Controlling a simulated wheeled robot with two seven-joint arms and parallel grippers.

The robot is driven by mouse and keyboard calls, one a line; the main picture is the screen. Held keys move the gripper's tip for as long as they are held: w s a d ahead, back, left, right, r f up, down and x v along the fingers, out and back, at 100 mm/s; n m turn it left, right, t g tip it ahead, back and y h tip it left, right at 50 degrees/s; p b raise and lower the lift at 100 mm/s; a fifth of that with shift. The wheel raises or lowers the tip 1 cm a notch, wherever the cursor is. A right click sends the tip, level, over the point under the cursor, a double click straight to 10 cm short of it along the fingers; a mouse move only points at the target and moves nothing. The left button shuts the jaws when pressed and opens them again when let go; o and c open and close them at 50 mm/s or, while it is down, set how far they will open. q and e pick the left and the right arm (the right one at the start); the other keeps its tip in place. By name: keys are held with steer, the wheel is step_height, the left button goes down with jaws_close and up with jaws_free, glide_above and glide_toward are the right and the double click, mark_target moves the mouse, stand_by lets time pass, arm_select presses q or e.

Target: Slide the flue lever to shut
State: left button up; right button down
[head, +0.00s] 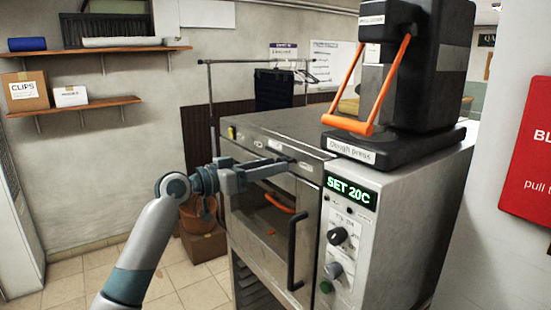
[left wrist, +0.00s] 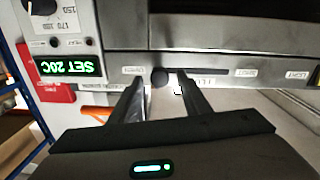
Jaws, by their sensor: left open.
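The flue lever, a dark round knob (left wrist: 160,77), sits at the left end of a dark slot in the oven's upper front strip in the left wrist view. That view is upside down. A small white label lies at each side of the slot; I cannot read them surely. My left gripper (left wrist: 161,88) is open, with one fingertip on each side of the knob; I cannot tell whether either touches it. In the head view my left gripper (head: 279,167) reaches the top front edge of the oven (head: 262,215) and the lever is hard to make out. My right gripper is out of view.
The oven door has a dark upright handle (head: 294,250) below my gripper. A panel reading SET 20C (head: 350,190) is on the right. A dough press (head: 400,145) with an orange handle stands on top. Wall shelves (head: 95,47) hang at the left.

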arm_select(q)
steer(key=shift+x, duration=0.9)
